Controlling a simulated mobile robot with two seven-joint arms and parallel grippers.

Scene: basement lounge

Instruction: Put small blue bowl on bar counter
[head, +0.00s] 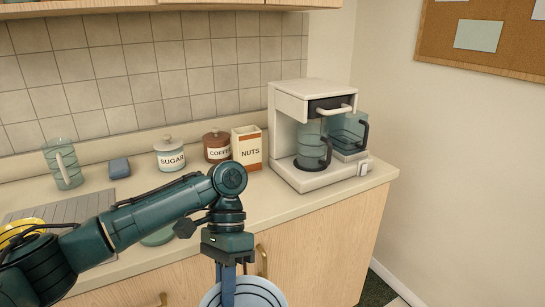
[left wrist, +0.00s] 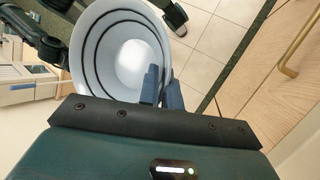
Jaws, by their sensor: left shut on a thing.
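A small pale blue bowl with dark stripes (head: 262,293) is at the bottom edge of the head view, partly cut off. Its open inside shows in the left wrist view (left wrist: 135,62). My left gripper (head: 228,290) points down and is shut on the bowl's rim; its blue fingers also show in the left wrist view (left wrist: 160,88). The bowl is held in front of the counter's cabinet doors, lower than the counter top. The beige counter (head: 245,205) runs along the tiled wall. My right gripper is not seen.
On the counter stand a coffee maker (head: 315,140), a nuts box (head: 247,148), a coffee jar (head: 216,146), a sugar jar (head: 170,155), a blue block (head: 119,168) and a glass pitcher (head: 64,165). A yellow item (head: 18,230) is at left. The front strip before the coffee maker is clear.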

